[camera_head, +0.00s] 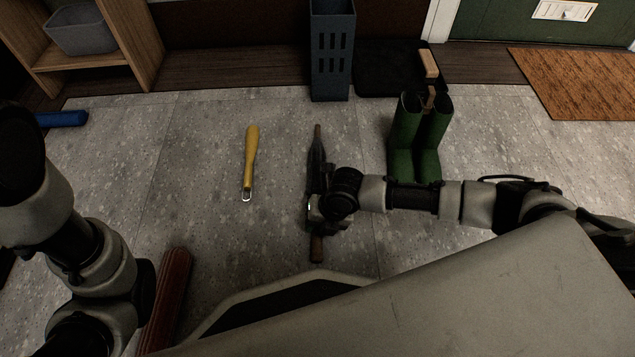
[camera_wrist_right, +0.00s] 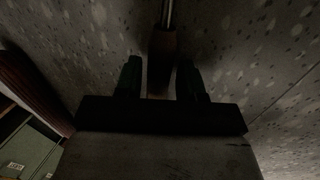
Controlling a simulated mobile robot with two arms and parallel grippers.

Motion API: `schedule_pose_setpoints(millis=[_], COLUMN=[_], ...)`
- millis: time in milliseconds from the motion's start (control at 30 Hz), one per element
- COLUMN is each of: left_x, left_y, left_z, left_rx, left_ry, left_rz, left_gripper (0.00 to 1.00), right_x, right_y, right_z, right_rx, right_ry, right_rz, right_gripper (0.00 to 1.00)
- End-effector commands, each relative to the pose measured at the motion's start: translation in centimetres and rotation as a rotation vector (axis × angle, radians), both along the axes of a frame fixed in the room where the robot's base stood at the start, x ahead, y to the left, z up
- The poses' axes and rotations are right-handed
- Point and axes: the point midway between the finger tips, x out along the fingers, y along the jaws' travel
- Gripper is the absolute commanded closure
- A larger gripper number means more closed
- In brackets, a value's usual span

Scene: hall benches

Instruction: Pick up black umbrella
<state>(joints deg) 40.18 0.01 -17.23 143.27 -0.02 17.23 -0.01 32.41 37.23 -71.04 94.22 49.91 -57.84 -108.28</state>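The black umbrella (camera_head: 316,155) lies on the grey tiled floor, pointing away from me, with its wooden handle (camera_head: 316,248) at the near end. My right gripper (camera_head: 318,207) is down over its middle part in the head view and hides some of it. In the right wrist view, the two dark fingers of my right gripper (camera_wrist_right: 160,80) stand apart. A brown wooden piece with a metal shaft (camera_wrist_right: 162,58), which looks like the umbrella's handle, lies between them, with gaps on both sides. My left arm shows at the left, but its gripper is not visible.
A yellow umbrella (camera_head: 250,160) lies to the left. Green boots (camera_head: 418,145) stand to the right, near a dark blue slotted bin (camera_head: 332,55). A reddish-brown long object (camera_head: 168,300) lies near my left arm. A blue item (camera_head: 62,119) lies by the wooden shelf (camera_head: 140,40).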

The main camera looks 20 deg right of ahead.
Motion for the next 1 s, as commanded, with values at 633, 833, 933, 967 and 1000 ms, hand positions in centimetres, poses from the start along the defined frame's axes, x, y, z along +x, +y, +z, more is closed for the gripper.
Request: schedule_pose_setpoints(millis=[633, 833, 933, 967, 1000], left_x=[0.04, 0.06, 0.06, 0.06, 0.07], left_y=[0.0, 0.0, 0.0, 0.0, 0.01], left_z=[-0.92, -0.91, -0.76, -0.67, -0.48], left_rx=[0.0, 0.0, 0.0, 0.0, 0.0], left_ry=[0.002, 0.002, 0.002, 0.002, 0.002], left_rz=[0.0, 0.0, 0.0, 0.0, 0.0], left_gripper=[1.0, 1.0, 1.0, 1.0, 1.0], right_x=[0.12, 0.2, 0.19, 0.19, 0.19], right_y=[0.25, 0.27, 0.26, 0.26, 0.26], right_z=[-0.92, -0.84, -0.7, -0.59, -0.39], right_rx=[0.0, 0.0, 0.0, 0.0, 0.0], right_ry=[0.0, -0.002, -0.002, -0.002, -0.002], right_rz=[-0.001, -0.001, -0.001, -0.001, -0.001], right_gripper=[1.0, 1.0, 1.0, 1.0, 1.0])
